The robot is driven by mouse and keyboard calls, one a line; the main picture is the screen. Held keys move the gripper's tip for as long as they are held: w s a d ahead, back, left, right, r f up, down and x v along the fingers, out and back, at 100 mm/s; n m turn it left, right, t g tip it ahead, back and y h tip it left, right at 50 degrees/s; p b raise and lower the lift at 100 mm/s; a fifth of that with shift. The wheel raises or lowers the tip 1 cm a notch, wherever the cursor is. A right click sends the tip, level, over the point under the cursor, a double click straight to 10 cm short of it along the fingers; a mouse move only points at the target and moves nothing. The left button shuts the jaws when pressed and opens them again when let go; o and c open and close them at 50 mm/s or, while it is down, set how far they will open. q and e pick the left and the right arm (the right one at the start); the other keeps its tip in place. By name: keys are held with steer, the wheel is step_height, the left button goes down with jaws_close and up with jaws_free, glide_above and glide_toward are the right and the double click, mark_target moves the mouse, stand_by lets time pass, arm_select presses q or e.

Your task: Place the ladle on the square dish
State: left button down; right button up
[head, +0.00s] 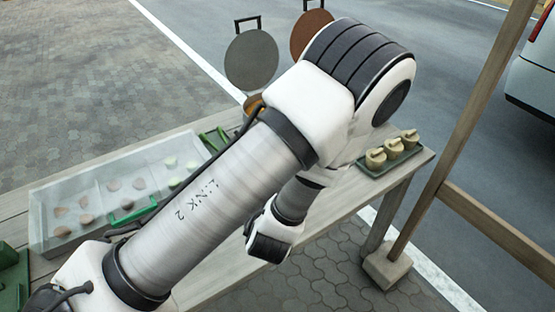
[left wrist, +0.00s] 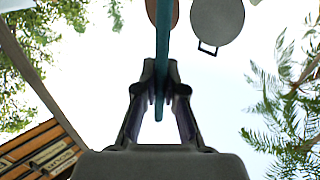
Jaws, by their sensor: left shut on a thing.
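My left gripper (left wrist: 160,95) is shut on a thin teal bar (left wrist: 163,40) that runs upright between its fingertips. The bar looks like the ladle's handle; its upper end runs out of the left wrist view and no ladle bowl shows. In the head view my left arm crosses the middle of the picture and hides the gripper and part of the table. I cannot tell which thing is the square dish; green pieces (head: 217,138) show behind my arm. My right gripper is in neither view.
A wooden table (head: 335,200) carries a clear divided case (head: 95,178) with small clay-coloured and green pieces. A dark tray (head: 368,170) holds three small tan pots (head: 392,148) at the right end. A grey round pan (head: 251,60) and a brown one (head: 308,30) stand behind. A wooden post (head: 465,125) rises at right.

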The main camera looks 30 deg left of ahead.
arm_select(q)
steer(key=w+a+f+b, duration=0.1)
steer(key=w+a+f, duration=0.4)
steer(key=w+a, duration=0.4)
steer(key=x, duration=0.3)
steer(key=shift+w+d+b, duration=0.15)
steer(key=shift+d+b, duration=0.15)
steer(key=shift+b, duration=0.05)
steer(key=shift+f, duration=0.15)
steer(key=c, duration=1.3)
jaws_free()
steer(key=shift+o, duration=0.2)
